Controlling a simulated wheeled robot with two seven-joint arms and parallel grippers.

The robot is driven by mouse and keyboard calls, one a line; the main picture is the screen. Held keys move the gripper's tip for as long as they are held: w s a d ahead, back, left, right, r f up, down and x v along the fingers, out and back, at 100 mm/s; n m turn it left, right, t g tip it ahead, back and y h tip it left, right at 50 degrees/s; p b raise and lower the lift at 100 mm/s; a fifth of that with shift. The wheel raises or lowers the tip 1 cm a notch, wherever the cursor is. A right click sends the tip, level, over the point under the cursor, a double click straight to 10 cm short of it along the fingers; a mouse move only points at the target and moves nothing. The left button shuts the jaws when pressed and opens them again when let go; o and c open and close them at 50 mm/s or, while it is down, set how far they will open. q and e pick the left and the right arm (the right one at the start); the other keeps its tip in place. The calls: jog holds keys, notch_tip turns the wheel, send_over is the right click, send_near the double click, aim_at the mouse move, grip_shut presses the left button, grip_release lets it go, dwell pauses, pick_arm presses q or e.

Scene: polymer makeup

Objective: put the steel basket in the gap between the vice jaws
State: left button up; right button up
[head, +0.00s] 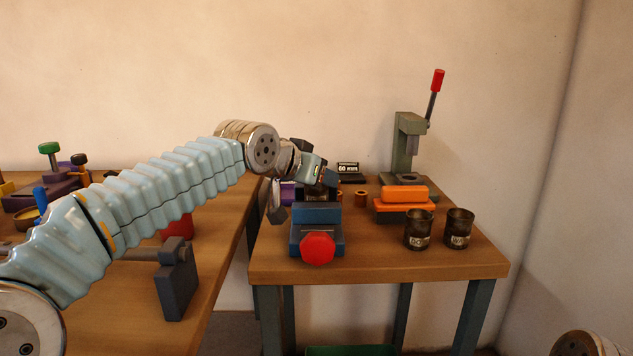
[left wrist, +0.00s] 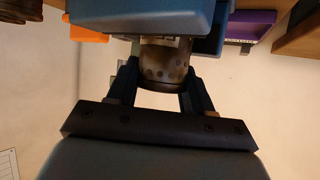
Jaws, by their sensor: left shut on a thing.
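The blue vice (head: 318,238) with a red knob stands at the front left of the right-hand table. Its blue body also shows at the top of the left wrist view (left wrist: 140,17). My left gripper (head: 322,182) is above and behind the front of the vice. In the left wrist view its fingers (left wrist: 163,82) are shut on the steel basket (left wrist: 163,65), a small perforated metal cup. The basket is right by the vice body; whether it is within the jaw gap cannot be told. In the head view the vice and gripper largely hide it. My right gripper is out of view.
An orange block (head: 404,200) and two dark cups (head: 418,230), (head: 459,228) stand right of the vice. A press with a red-tipped lever (head: 408,140) is behind. A purple object (head: 287,192) is left of the gripper.

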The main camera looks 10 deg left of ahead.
pick_arm(q)
jog(key=shift+f, duration=0.3)
jog(key=shift+f, duration=0.2)
jog(key=o, duration=1)
jog(key=shift+o, duration=0.2)
jog(key=shift+r, duration=0.2)
jog(key=shift+s+a+r, duration=0.1)
jog(key=shift+s+r, duration=0.05)
jog(key=shift+s, duration=0.15)
jog(key=v, duration=1.1)
jog(key=shift+s+b, duration=0.15)
jog(key=shift+b, duration=0.3)
